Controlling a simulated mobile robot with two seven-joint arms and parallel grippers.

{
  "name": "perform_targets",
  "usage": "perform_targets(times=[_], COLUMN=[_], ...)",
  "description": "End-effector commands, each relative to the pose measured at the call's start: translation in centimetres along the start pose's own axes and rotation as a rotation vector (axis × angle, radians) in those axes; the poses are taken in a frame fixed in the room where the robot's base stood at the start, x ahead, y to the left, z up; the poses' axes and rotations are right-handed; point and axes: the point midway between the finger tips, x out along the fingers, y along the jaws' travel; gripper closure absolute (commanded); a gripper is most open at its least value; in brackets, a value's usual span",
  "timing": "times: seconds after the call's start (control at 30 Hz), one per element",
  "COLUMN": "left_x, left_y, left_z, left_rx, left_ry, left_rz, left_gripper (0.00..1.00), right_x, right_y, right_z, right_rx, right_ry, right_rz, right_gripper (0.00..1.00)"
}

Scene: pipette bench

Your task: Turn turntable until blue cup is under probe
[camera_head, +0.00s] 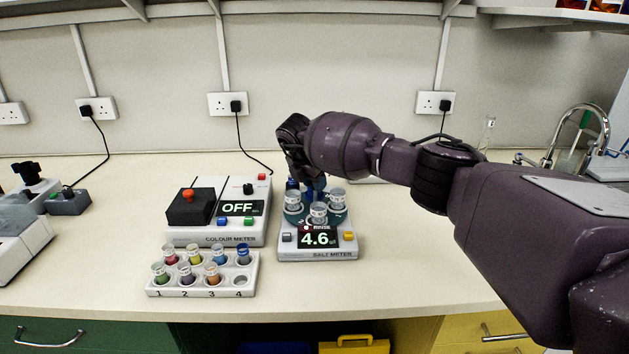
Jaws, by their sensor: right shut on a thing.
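The salt meter (290,254) stands mid-bench, its display reading 4.6 beside the word RINSE. On it is the teal turntable (306,220), carrying several pale cups, with one at the front (319,214), one at the left (293,203) and one at the right (337,200). My right gripper (312,184) points down over the turntable's middle and is shut at a blue part there; the exact grip is partly hidden. A dark blue bit shows behind the left cup; I cannot tell whether it is the blue cup. The probe is not clearly visible. My left gripper is out of view.
The colour meter (190,236), reading OFF, stands just left of the salt meter. In front of it is a white rack (200,288) with several coloured vials, including a blue one at the back right. My right arm covers the right side.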

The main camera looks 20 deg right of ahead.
Motion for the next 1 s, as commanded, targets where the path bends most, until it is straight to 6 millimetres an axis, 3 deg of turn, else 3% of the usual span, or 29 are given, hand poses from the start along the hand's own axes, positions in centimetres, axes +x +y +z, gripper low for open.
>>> perform_targets(times=[0.6, 0.63, 0.7, 0.77, 1.0], left_x=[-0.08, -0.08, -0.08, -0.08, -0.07], left_y=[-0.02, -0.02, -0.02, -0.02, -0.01], left_z=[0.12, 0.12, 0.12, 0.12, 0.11], left_rx=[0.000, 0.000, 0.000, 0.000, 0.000], left_ry=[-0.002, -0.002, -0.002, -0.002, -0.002], left_rz=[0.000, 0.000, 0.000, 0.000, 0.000], left_gripper=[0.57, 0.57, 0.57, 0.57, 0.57], right_x=[-0.01, -0.01, -0.01, -0.01, -0.01], right_y=[0.02, 0.02, 0.02, 0.02, 0.01], right_z=[0.01, 0.01, 0.01, 0.01, 0.02], right_rx=[0.019, 0.019, 0.019, 0.019, 0.019], right_ry=[0.001, 0.001, 0.001, 0.001, 0.000], right_rz=[-0.007, -0.007, -0.007, -0.007, -0.007], right_gripper=[1.00, 0.64, 0.54, 0.44, 0.44])
